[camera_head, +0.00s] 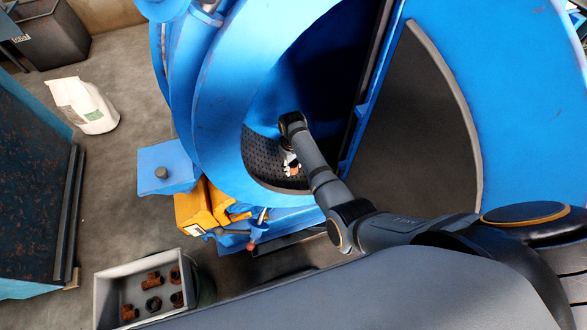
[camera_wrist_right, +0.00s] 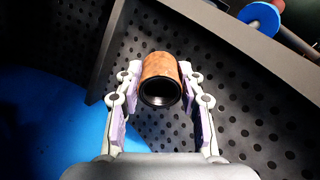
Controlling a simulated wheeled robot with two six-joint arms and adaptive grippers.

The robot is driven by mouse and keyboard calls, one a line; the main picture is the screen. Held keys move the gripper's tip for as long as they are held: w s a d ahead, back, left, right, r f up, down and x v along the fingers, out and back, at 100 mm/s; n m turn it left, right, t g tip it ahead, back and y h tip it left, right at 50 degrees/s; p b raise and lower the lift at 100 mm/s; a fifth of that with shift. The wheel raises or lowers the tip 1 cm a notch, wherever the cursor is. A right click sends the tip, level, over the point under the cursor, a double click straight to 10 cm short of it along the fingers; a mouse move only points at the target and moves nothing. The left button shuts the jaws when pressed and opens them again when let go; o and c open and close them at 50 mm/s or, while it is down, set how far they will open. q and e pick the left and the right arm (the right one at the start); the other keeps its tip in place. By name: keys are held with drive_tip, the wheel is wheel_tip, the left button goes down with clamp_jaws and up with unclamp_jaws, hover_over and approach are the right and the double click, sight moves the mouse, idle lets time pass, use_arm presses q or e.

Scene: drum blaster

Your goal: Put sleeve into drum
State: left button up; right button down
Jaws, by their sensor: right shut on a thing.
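The blue drum (camera_head: 220,110) of the blaster stands open, with a dark perforated floor (camera_head: 262,160) inside its opening. My right arm reaches into the opening, and my right gripper (camera_head: 291,168) is inside, above the perforated floor. In the right wrist view my right gripper (camera_wrist_right: 160,95) is shut on a rusty brown sleeve (camera_wrist_right: 160,70), a short hollow cylinder with a dark bore facing the camera. The perforated floor (camera_wrist_right: 225,105) shows behind the sleeve; I cannot tell whether they touch. My left gripper is not in view.
A grey bin (camera_head: 101,285) with several rusty pipe fittings stands at the lower left. The open blue door (camera_head: 510,100) is at the right. Yellow and blue machine parts (camera_head: 195,208) sit below the opening.

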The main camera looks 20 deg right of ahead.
drive_tip(key=c, duration=0.7)
unclamp_jaws()
drive_tip(key=shift+c, duration=0.2)
wheel_tip(320, 180, up, 12)
drive_tip(key=s+r+p, duration=0.3)
drive_tip(key=s+p, duration=2.3)
drive_tip(key=shift+d+p, duration=0.35)
